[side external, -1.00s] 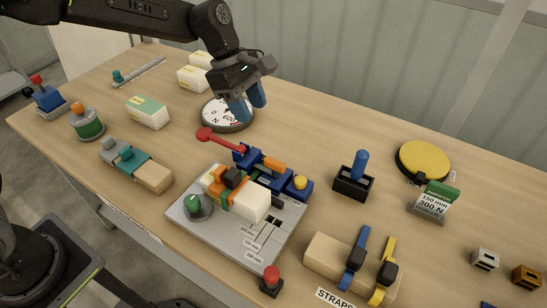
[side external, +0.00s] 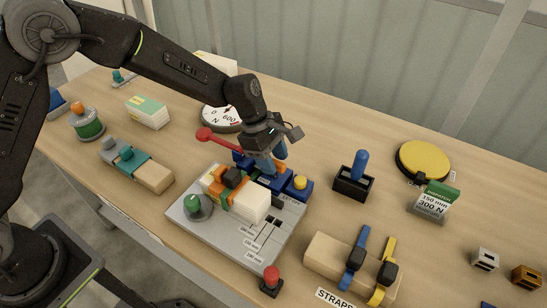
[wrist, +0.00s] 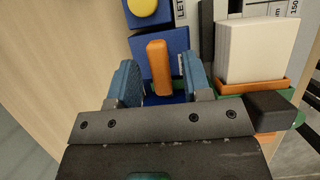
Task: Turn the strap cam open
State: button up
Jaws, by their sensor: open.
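An orange lever (wrist: 159,65) stands out from a blue mechanism (wrist: 176,40) in the wrist view; it looks like the strap cam. My gripper (wrist: 160,76) is open, with one blue finger on each side of the lever and a visible gap on both sides. In the side view my gripper (side external: 271,164) is down at the blue mechanism (side external: 294,190) and hides much of the lever. The mechanism sits on a grey plate (side external: 225,238), beside a white block (side external: 250,206) with orange and green bands and a black clamp.
A red-knobbed arm (side external: 205,134) sticks out left of my gripper. A yellow button (side external: 300,182) is on the mechanism's right end. A round gauge (side external: 220,118) lies behind. A black holder with a blue handle (side external: 361,163) stands to the right, with clear table between.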

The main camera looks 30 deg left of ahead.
jog(key=shift+c, duration=0.3)
grip_shut()
jog(key=shift+m, duration=0.3)
jog(key=m, duration=0.2)
jog(key=m+g, duration=0.1)
jog(key=shift+w+f+m+g+y, duration=0.1)
jog(key=shift+m+g+y, duration=0.2)
jog(key=shift+m, duration=0.1)
jog(key=m, duration=0.2)
jog(key=m+g, duration=0.1)
jog(key=m, duration=0.1)
jog(key=shift+m+g+y, duration=0.3)
jog(key=shift+y, duration=0.1)
jog(key=m+y, duration=0.1)
jog(key=m, duration=0.3)
jog(key=shift+w+d+g, duration=0.1)
jog(key=shift+g, duration=0.3)
jog(key=shift+m+y, duration=1.1)
jog(key=shift+m, duration=1.4)
